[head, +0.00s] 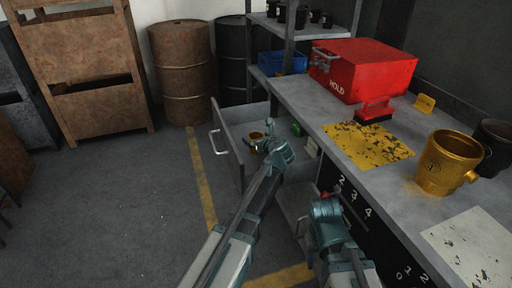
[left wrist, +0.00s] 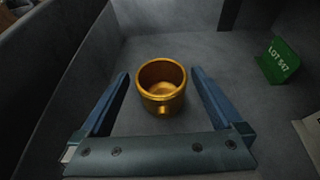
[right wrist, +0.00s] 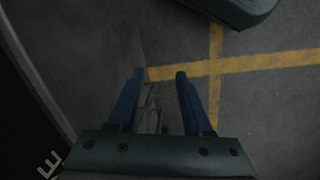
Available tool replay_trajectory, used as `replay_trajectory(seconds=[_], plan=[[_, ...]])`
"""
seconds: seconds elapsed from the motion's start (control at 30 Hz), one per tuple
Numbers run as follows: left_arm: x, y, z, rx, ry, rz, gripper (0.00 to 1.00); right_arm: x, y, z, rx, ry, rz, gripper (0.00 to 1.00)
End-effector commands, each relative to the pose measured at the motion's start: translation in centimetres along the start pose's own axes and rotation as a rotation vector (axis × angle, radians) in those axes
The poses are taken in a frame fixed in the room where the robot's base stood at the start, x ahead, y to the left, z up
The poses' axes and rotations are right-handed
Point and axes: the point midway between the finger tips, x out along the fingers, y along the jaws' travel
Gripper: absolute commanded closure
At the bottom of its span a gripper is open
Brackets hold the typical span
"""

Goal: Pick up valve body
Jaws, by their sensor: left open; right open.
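A small gold cup-shaped valve body (left wrist: 162,98) with a short stub stands upright in an open grey drawer (head: 228,150); its rim also shows in the head view (head: 255,136). My left gripper (left wrist: 159,73) is open over the drawer, its fingers on either side of the cup with a visible gap at each side. A larger gold valve body (head: 446,165) with a side stub stands on the bench at the right. My right gripper (right wrist: 160,72) is open and empty, in front of the bench, above the floor.
A green "LOT 547" tag (left wrist: 279,60) lies in the drawer, right of the cup. The grey bench (head: 375,185) holds a red "HOLD" box (head: 365,72), a worn yellow sheet (head: 366,146) and a dark cup (head: 495,145). Drawer walls stand close around my left gripper.

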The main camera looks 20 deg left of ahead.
Motion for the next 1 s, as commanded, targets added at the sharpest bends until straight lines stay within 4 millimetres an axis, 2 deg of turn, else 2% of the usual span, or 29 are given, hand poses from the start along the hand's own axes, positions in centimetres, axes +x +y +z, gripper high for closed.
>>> replay_trajectory(seconds=[0.3, 0.57, 0.67, 1.0], plan=[[4.5, -0.2, -0.5, 0.0, 0.0, 0.002, 0.0, 2.1, -0.1, -0.1, -0.001, 0.0, 0.004, 0.5], [4.8, -0.1, -0.3, 0.0, 0.0, 0.0, 0.0, 2.1, -0.1, -0.1, -0.001, 0.0, 0.004, 0.5], [4.8, -0.1, -0.3, 0.0, 0.0, 0.0, 0.14, 2.1, -0.1, -0.1, -0.001, 0.0, 0.004, 0.5], [4.8, -0.1, -0.3, 0.0, 0.0, 0.0, 0.76, 2.1, -0.1, -0.1, -0.001, 0.0, 0.004, 0.5]])
